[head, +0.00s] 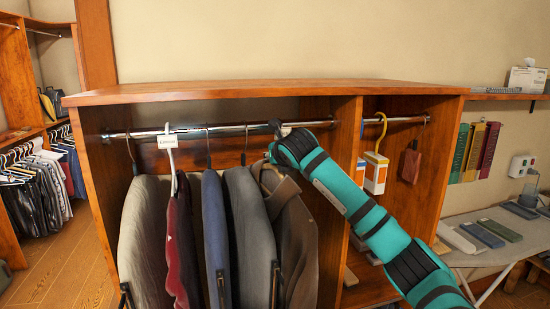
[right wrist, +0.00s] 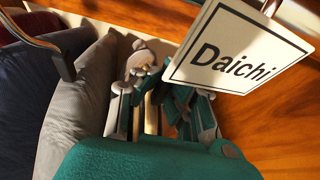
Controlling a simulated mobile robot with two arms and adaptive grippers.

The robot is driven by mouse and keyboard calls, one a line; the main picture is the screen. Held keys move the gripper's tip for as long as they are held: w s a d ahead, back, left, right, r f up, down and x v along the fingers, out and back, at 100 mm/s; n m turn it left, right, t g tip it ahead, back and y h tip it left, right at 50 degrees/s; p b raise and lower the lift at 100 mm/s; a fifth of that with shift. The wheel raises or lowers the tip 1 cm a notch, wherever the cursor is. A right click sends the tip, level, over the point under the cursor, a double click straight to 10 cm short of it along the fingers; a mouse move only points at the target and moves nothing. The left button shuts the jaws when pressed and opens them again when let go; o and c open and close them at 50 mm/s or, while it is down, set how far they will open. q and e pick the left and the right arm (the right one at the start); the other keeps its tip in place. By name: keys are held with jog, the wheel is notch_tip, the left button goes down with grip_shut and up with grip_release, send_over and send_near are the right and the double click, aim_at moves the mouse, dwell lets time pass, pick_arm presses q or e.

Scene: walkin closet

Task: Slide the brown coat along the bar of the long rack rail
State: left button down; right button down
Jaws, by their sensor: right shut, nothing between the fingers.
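The brown coat (head: 300,250) hangs at the right end of the row, under the long rack rail (head: 235,129). My right arm crosses in front of the rack, and its gripper end (head: 281,148) is just below the rail, above the coat's collar. The fingers are mostly hidden in the head view. In the right wrist view my right gripper (right wrist: 160,85) is shut and holds nothing. I cannot tell whether it touches the coat or hanger. My left gripper is out of view.
A "Daichi" tag (right wrist: 235,50) is close beside the right fingers. A grey garment (head: 248,235) hangs left of the coat, then blue (head: 215,230) and red (head: 180,240) ones. A wooden divider (head: 345,160) stands close to the right.

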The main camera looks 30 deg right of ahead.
jog(key=c, duration=2)
grip_release()
jog(key=shift+a+f, duration=0.2)
jog(key=shift+f, duration=0.05)
jog(key=o, duration=0.6)
jog(key=shift+w+a+r, duration=0.1)
jog(key=shift+a, duration=0.1)
jog(key=shift+d, duration=0.15)
jog(key=shift+d+f, duration=0.1)
jog(key=shift+f, duration=0.3)
jog(key=v, duration=1.2)
jog(key=shift+r, duration=0.35)
